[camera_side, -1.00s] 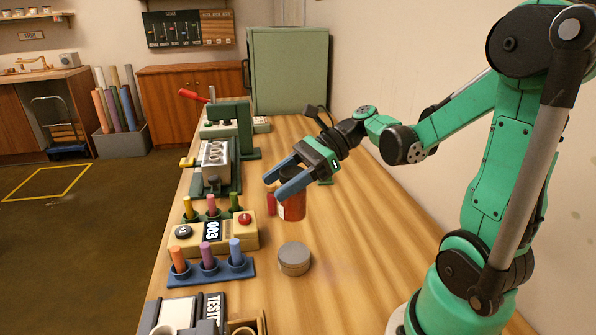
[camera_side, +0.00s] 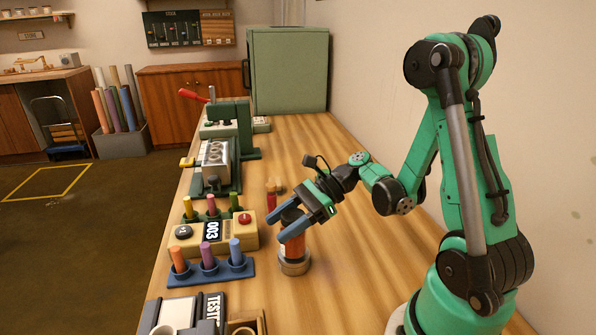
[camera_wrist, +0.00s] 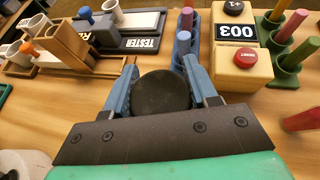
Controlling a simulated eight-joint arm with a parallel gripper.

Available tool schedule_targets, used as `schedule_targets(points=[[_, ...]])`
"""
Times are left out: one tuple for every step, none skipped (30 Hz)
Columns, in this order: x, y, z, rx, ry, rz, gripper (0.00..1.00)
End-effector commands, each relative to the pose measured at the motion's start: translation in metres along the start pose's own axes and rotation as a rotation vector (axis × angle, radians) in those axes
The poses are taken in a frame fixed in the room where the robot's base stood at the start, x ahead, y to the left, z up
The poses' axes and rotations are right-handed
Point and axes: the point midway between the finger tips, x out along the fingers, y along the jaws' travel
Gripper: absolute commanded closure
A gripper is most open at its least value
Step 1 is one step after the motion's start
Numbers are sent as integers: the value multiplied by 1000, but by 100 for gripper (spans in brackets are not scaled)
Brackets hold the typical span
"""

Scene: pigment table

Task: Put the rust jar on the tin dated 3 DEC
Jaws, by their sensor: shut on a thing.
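The rust jar (camera_side: 293,246), orange-brown with a dark lid, is held upright between the blue fingers of my gripper (camera_side: 284,226). In the wrist view its round black lid (camera_wrist: 160,92) sits between the two fingers of my gripper (camera_wrist: 158,75), which are shut on it. A round grey tin (camera_side: 294,267) stands on the table directly below the jar. The jar's base appears at the tin's top; I cannot tell whether they touch. The tin is hidden by the jar in the wrist view, and no date is readable on it.
A beige box marked 003 (camera_side: 212,234) and a blue rack (camera_side: 209,268) with coloured pegs stand left of the jar. A small red object (camera_side: 271,202) stands behind it. The tester tray (camera_side: 195,308) is in front left.

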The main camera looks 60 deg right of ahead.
Motion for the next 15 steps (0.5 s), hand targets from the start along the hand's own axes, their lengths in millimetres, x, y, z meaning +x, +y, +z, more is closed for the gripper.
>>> schedule_targets(points=[[0,0,0,0,0,0,100],[0,0,0,0,0,0,100],[0,0,0,0,0,0,42],[0,0,0,0,0,0,34],[0,0,0,0,0,0,25],[0,0,0,0,0,0,16],[0,0,0,0,0,0,16],[0,0,0,0,0,0,16],[0,0,0,0,0,0,16],[0,0,0,0,0,0,16],[0,0,0,0,0,0,16],[0,0,0,0,0,0,16],[0,0,0,0,0,0,16],[0,0,0,0,0,0,16],[-1,0,0,0,0,-1,16]])
